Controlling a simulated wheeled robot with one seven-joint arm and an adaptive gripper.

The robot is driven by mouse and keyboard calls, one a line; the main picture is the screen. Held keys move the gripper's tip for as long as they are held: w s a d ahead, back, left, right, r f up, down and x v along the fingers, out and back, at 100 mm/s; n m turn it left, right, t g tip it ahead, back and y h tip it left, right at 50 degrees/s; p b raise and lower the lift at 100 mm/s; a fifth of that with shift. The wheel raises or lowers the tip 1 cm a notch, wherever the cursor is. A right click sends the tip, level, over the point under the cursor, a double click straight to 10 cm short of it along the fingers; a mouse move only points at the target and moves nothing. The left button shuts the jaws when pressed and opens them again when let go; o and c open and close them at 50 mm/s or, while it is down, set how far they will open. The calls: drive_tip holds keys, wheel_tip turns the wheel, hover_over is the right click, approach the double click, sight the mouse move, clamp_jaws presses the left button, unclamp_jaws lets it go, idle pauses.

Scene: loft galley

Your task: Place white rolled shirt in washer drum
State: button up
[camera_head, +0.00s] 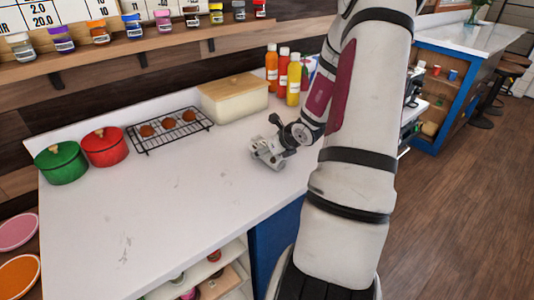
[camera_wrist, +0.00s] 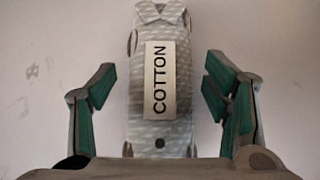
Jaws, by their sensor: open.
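The white rolled shirt (camera_wrist: 160,128) lies on the white counter in the wrist view, a pale patterned roll with a collar at its far end and a label reading COTTON. My gripper (camera_wrist: 158,82) is open, one finger on each side of the roll, with gaps visible on both sides. In the head view my gripper (camera_head: 268,152) is low over the counter near its right part; I cannot clearly separate the shirt from the fingers there. The washer drum is not visible in either view.
On the counter (camera_head: 150,215) stand a green pot (camera_head: 61,163), a red pot (camera_head: 105,147), a cooling rack (camera_head: 150,142) with brown food, a cream box (camera_head: 233,99) and several bottles (camera_head: 293,80). A shelf of jars (camera_head: 100,60) runs above. The counter's front middle is clear.

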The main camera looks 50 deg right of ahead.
sight(262, 142)
drive_tip(key=shift+c, duration=0.6)
drive_tip(key=c, duration=1.3)
drive_tip(key=shift+c, duration=0.2)
drive_tip(key=shift+r, duration=0.1)
drive_tip(key=shift+r, duration=0.65)
wheel_tip(262, 142, up, 3)
drive_tip(key=shift+f+p, duration=0.2)
drive_tip(key=shift+p, duration=0.1)
drive_tip(key=s+a, duration=0.1)
drive_tip(key=s, duration=0.4)
drive_tip(key=s+a, duration=0.2)
drive_tip(key=s, duration=0.3)
drive_tip(key=s+a+r+b, duration=0.1)
drive_tip(key=s, duration=0.4)
drive_tip(key=shift+s+a, duration=0.2)
drive_tip(key=shift+a, duration=0.05)
